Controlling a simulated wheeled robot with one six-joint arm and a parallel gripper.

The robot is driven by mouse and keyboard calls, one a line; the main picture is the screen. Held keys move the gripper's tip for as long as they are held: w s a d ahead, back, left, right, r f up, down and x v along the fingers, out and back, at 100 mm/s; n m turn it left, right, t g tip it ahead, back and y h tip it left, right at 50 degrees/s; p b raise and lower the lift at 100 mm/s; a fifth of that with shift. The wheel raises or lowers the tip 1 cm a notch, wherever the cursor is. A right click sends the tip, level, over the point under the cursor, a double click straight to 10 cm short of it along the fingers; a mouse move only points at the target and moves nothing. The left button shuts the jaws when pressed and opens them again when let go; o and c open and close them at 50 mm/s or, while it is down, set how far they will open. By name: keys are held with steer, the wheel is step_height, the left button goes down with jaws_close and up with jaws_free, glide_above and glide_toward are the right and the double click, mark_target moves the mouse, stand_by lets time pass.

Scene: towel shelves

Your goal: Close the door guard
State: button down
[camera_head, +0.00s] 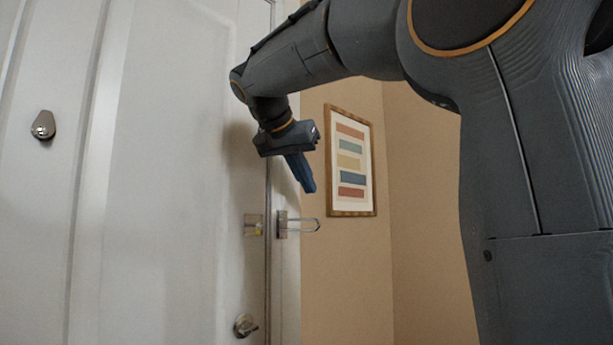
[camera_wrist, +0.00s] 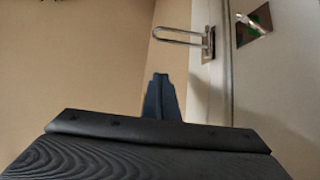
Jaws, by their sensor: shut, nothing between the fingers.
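The door guard (camera_head: 301,226) is a metal U-shaped bar on a plate fixed to the door frame. Its bar sticks out to the right, away from the white door (camera_head: 175,170). The catch plate (camera_head: 254,226) sits on the door's edge, left of the guard. In the wrist view the guard bar (camera_wrist: 182,36) points left from its plate, and the catch plate (camera_wrist: 253,25) is at the upper right. My gripper (camera_head: 309,187) is shut and empty, pointing down just above the guard bar in the head view. Its shut fingers (camera_wrist: 161,78) show below the bar in the wrist view, apart from it.
A door knob (camera_head: 244,326) is low on the door. A second knob-like fitting (camera_head: 43,125) is at the far left. A framed striped picture (camera_head: 350,161) hangs on the beige wall (camera_head: 420,200) right of the guard. Open space lies in front of the wall.

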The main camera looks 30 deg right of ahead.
steer(key=f, duration=0.2)
steer(key=d+f+p, duration=0.1)
steer(key=w+f+p, duration=0.1)
steer(key=f, duration=0.1)
steer(key=shift+w+d+f, duration=0.1)
steer(key=shift+d+f, duration=0.2)
steer(key=shift+s+a+f, duration=0.1)
steer(key=shift+s+a, duration=0.15)
steer(key=shift+a, duration=0.05)
steer(key=shift+w+d, duration=0.1)
steer(key=shift+d, duration=0.1)
steer(key=shift+f, duration=0.1)
